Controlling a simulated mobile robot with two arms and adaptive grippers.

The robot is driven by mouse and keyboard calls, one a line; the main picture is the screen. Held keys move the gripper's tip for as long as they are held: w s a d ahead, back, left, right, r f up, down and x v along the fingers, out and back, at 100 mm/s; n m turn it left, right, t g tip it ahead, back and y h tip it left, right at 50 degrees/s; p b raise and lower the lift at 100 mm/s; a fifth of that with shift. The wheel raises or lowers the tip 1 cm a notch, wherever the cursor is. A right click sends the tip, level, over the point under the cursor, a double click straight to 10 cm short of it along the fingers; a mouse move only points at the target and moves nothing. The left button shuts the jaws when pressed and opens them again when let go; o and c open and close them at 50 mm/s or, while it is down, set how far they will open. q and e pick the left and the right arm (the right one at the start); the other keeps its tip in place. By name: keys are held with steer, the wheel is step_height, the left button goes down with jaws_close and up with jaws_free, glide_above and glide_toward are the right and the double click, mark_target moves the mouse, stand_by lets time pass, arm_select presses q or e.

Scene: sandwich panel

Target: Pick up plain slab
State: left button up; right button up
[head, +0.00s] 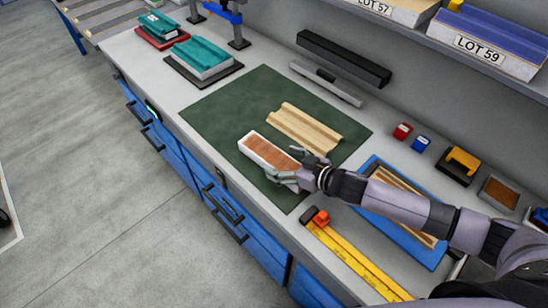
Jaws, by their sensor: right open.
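A white-sided slab with a flat brown top (262,150) lies on the green mat (225,105). It looks like the plain slab. A pale wooden panel with a raised profile (305,127) lies behind it on the same mat, a little apart. My right gripper (284,164) is open at the slab's near right end, with fingers on either side of that end. The fingers hide part of the end, and I cannot tell whether they touch it. My left gripper is not in view.
A blue tray (372,212) with wooden strips lies under my right forearm. A yellow clamp or rule (350,255) lies near the front edge. Teal blocks (200,55) stand at the left. A black bar (343,60) runs along the back. The mat's left part is clear.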

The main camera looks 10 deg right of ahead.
steer(key=shift+x, duration=0.95)
steer(key=shift+r, duration=0.1)
steer(key=c, duration=1.3)
